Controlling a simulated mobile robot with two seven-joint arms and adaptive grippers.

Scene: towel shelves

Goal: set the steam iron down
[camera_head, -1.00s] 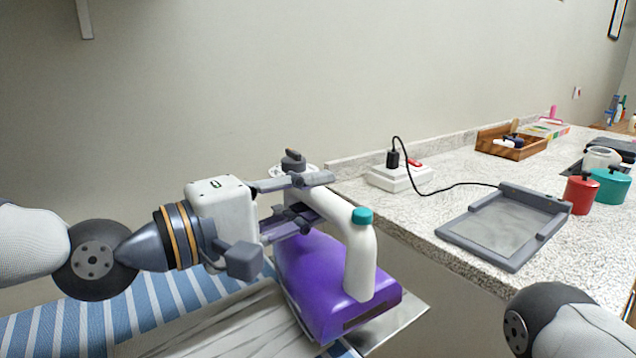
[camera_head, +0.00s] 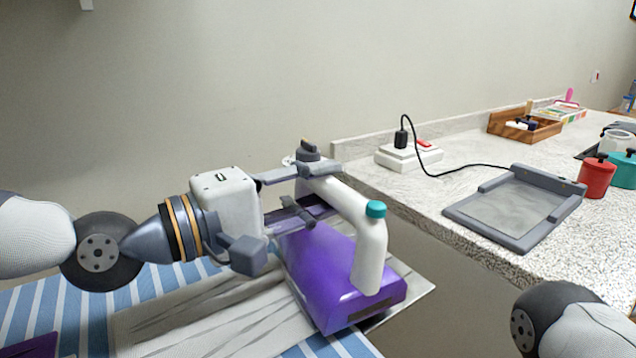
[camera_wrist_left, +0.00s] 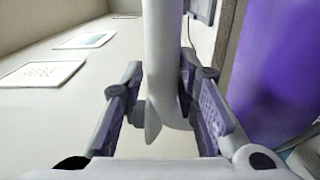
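In the left wrist view the white handle (camera_wrist_left: 163,60) runs between the two finger pads of my left gripper (camera_wrist_left: 163,108), and a narrow gap shows beside the left pad. The purple body (camera_wrist_left: 280,75) stands at right. My right gripper is out of view; only part of that arm shows at lower right.
A speckled counter (camera_head: 450,240) stands at right with a grey tray-like stand (camera_head: 515,207), a white corded socket block (camera_head: 408,157), a wooden box (camera_head: 525,128) and a red canister (camera_head: 597,176). Blue striped cloth (camera_head: 60,300) lies around the board.

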